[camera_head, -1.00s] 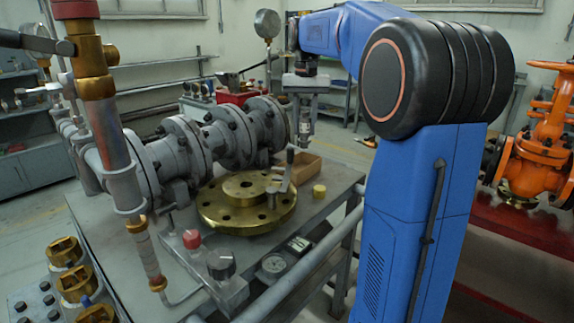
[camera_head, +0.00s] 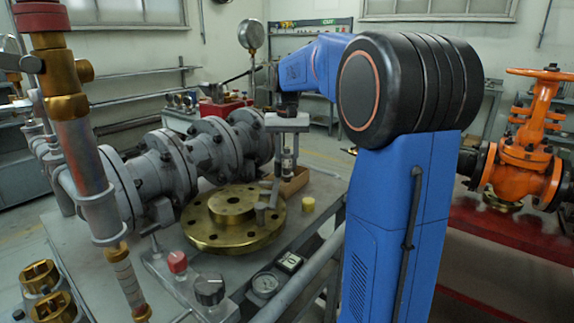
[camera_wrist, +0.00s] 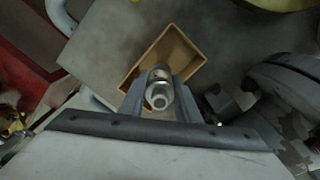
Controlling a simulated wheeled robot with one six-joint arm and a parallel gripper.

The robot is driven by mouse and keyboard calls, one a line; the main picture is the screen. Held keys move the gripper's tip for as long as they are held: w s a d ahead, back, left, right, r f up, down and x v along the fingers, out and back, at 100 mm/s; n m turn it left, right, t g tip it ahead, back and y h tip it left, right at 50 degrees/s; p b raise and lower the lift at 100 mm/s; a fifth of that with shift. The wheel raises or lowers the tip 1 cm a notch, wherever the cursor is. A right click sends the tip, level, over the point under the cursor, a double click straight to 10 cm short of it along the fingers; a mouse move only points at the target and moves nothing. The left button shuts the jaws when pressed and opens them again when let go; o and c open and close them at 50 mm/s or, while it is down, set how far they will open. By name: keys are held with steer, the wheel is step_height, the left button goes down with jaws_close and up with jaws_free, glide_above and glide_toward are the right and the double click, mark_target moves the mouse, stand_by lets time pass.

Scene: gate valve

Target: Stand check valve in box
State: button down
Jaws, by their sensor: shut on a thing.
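The check valve (camera_wrist: 159,88) is a small silvery cylinder with a hollow round end facing the wrist camera. My gripper (camera_wrist: 159,102) is shut on it, with one finger on each side. In the head view my gripper (camera_head: 288,158) points down and holds the valve (camera_head: 287,167) roughly upright. The box (camera_head: 297,186) is a small open tan tray on the bench behind the brass flange. In the wrist view the valve overlaps the near part of the box (camera_wrist: 146,56). I cannot tell whether its lower end touches the box floor.
A large brass flange (camera_head: 232,217) lies in front of the box, with small grey parts at its right side. Grey flanged piping (camera_head: 160,165) runs along the left.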

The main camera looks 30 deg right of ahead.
steer(key=shift+f, duration=0.65)
steer(key=c, duration=1.6)
jaws_free()
steer(key=shift+f, duration=0.15)
step_height(320, 180, up, 12)
steer(key=shift+r, duration=0.15)
